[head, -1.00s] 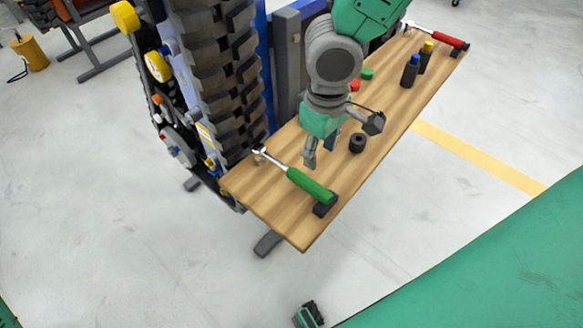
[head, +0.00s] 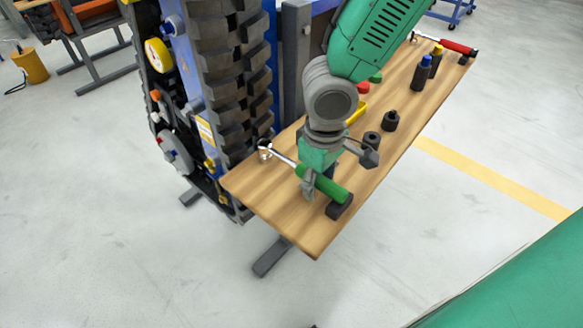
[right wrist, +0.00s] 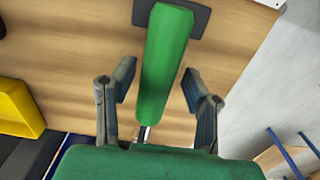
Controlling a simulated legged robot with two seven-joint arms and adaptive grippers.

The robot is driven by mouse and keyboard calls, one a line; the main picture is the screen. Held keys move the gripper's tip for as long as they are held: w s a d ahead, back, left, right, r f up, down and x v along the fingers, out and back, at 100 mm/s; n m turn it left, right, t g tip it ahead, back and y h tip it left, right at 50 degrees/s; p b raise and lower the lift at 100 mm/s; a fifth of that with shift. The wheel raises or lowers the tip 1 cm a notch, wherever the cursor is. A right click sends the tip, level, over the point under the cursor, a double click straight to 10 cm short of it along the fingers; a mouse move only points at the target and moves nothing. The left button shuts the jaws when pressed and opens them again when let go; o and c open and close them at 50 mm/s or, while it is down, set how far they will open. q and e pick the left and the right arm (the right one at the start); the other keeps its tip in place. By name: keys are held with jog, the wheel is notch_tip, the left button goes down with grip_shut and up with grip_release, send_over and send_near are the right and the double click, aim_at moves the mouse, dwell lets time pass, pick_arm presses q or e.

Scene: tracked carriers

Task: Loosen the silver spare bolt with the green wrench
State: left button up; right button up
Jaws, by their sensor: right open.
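The green wrench (head: 329,188) lies on the wooden bench. Its silver head points left toward the tracked carrier, and its handle end rests on a black block (head: 340,207). My right gripper (head: 338,175) is over the handle, with one finger on each side in the head view. In the right wrist view the green handle (right wrist: 164,65) runs between the two open fingers (right wrist: 157,85), with a gap on both sides. My left gripper is not in view.
The tracked carrier (head: 232,75) stands along the bench's left side. On the wooden bench (head: 285,215) are black sockets (head: 390,121), a yellow piece (head: 357,112), dark bottles (head: 422,73) and a red-handled tool (head: 458,47). The bench's near corner is clear.

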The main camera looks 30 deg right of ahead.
jog(key=shift+a+r, duration=0.1)
jog(key=shift+a, duration=0.2)
jog(key=shift+c, duration=0.4)
jog(key=shift+a, duration=0.15)
jog(key=c, duration=0.6)
grip_shut()
jog(key=shift+d, duration=0.7)
jog(key=shift+s+d, duration=0.1)
jog(key=shift+d, duration=0.1)
jog(key=shift+d+r+p, duration=0.1)
jog(key=shift+r+p, duration=0.2)
jog(key=shift+p, duration=0.15)
jog(key=shift+r+p, duration=0.7)
jog(key=shift+r, duration=0.05)
jog(key=r+p, duration=0.1)
jog(key=a+r+p, duration=0.1)
jog(key=r, duration=0.1)
jog(key=shift+r+p, duration=0.6)
jog(key=shift+p, duration=0.3)
jog(key=shift+d+r+p, duration=0.3)
jog(key=shift+p, duration=0.05)
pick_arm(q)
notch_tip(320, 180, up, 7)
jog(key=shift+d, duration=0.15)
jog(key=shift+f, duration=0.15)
pick_arm(e)
jog(key=shift+a, duration=0.1)
